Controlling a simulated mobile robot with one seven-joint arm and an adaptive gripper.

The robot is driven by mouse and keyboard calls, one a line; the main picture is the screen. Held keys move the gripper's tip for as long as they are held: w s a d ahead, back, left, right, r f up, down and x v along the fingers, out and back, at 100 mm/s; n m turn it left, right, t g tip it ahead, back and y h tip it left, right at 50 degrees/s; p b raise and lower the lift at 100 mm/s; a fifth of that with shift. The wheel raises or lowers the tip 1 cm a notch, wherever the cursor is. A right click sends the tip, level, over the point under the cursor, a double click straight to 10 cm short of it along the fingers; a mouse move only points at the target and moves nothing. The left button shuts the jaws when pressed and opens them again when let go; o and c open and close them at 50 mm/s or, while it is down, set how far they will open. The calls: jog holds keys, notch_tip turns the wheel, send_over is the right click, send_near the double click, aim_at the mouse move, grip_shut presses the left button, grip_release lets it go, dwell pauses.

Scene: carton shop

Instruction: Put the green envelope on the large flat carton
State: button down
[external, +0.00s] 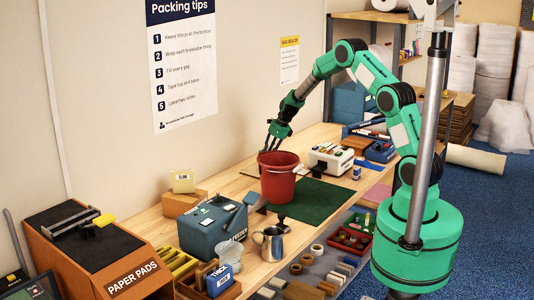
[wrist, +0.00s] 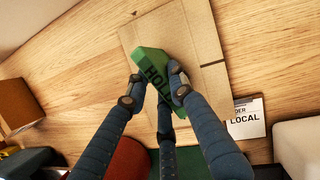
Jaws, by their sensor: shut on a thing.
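The green envelope (wrist: 151,62), printed with dark letters that seem to read HOLD, is gripped between the fingers of my gripper (wrist: 155,86). It sits tilted in the wrist view. The large flat carton (wrist: 207,45) is a tan sheet on the wooden table behind the envelope, which covers part of it. I cannot tell whether the envelope touches the carton. In the external view my gripper (external: 271,140) points down just behind the red bucket (external: 278,183). The bucket hides the spot below it, and the envelope is not clear there.
A white card reading LOCAL (wrist: 246,118) lies right of the carton. A green mat (external: 312,203) lies in front of the bucket. A blue-grey feeder box (external: 210,225) and a metal jug (external: 269,244) stand nearer. A white device (external: 330,158) stands right of the bucket.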

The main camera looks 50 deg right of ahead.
jog(key=c, duration=1.5)
grip_release()
jog(key=shift+f, duration=0.1)
jog(key=p+v, duration=0.1)
jog(key=v, duration=1.1)
